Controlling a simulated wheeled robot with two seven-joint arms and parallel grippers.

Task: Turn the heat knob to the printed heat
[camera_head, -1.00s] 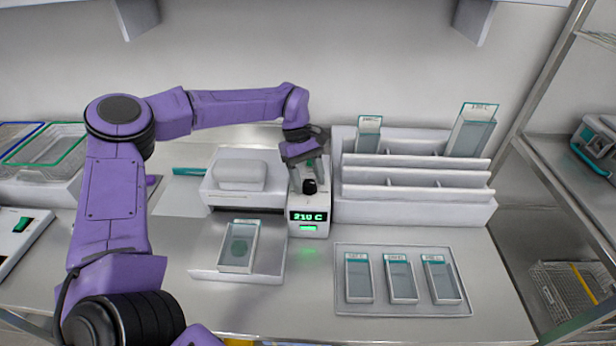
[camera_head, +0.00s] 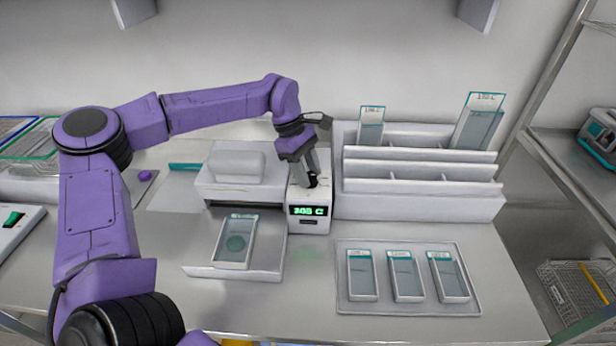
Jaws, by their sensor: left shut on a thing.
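My left gripper (camera_head: 311,178) points down at the top of the white heat control box and is shut on the small black heat knob (camera_head: 313,182), which it mostly hides. The box's display (camera_head: 308,211) glows green and seems to read about 200 C; the middle digits are blurred. My right gripper is not in view.
A white stepped rack (camera_head: 420,205) with two taller labelled holders stands close right of the box. A switch panel (camera_head: 15,225) is at far left.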

